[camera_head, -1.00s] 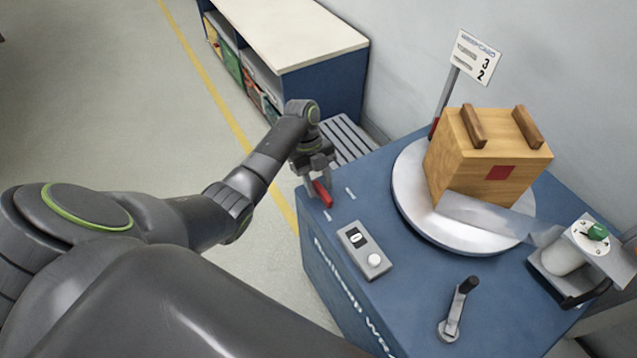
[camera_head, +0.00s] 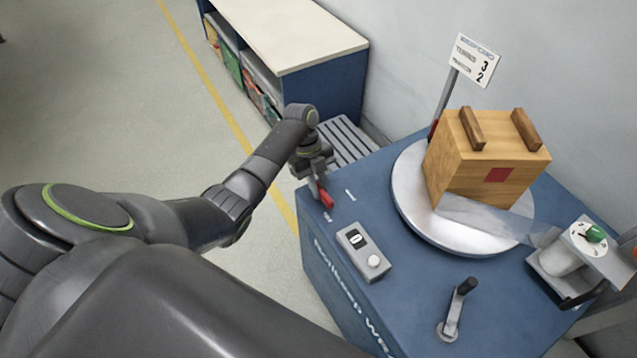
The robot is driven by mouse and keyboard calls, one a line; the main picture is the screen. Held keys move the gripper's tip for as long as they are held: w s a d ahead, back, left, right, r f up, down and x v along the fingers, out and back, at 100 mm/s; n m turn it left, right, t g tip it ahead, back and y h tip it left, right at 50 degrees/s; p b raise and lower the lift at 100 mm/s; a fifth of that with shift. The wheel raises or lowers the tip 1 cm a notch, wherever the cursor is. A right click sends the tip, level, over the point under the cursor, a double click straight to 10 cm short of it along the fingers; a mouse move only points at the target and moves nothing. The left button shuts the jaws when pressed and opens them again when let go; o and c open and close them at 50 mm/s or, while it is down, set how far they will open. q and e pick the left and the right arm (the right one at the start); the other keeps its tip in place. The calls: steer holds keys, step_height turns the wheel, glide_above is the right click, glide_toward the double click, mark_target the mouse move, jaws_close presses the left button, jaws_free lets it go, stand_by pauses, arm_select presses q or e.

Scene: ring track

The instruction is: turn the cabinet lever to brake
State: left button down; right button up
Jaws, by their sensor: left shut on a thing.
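The cabinet (camera_head: 415,285) is blue and fills the right of the head view. A red lever (camera_head: 326,199) sits at its far left corner, beside small white marks and lettering too small to read. My left gripper (camera_head: 322,188) points down at the lever and is shut on it. The gripper hides the lever's upper part and pivot. My right gripper is not in view.
On the cabinet stand a round turntable (camera_head: 408,208) with a wooden crate (camera_head: 490,155), a grey switch box (camera_head: 362,250), a crank (camera_head: 455,312) and a green-knobbed dial (camera_head: 594,234). A sign (camera_head: 474,60) rises behind. A shelf (camera_head: 300,35) stands beyond.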

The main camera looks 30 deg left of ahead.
arm_select(q)
steer(key=shift+r+n+p, duration=0.25)
steer(key=shift+n+p, duration=0.35)
steer(key=shift+p, duration=0.1)
steer(key=n+t+p, duration=0.1)
steer(key=n+p, duration=0.2)
steer(key=shift+n+t+h+p, duration=0.3)
steer(key=n+t+p, duration=0.1)
steer(key=n+p, duration=0.2)
steer(key=shift+t, duration=0.3)
steer(key=n+p, duration=0.1)
steer(key=n, duration=0.1)
steer(key=n+t+y+p, duration=0.1)
steer(key=n+p, duration=0.1)
steer(key=n, duration=0.1)
steer(key=shift+t, duration=0.3)
steer(key=shift+n+t+y+p, duration=0.3)
steer(key=shift+n+p, duration=0.65)
steer(key=shift+n, duration=0.25)
steer(key=shift+f+n+t+y+p, duration=0.15)
steer(key=shift+n+t+y+p, duration=0.15)
steer(key=shift+n+p, duration=0.5)
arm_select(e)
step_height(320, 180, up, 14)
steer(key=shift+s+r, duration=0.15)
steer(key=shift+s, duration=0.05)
arm_select(q)
steer(key=shift+n, duration=0.4)
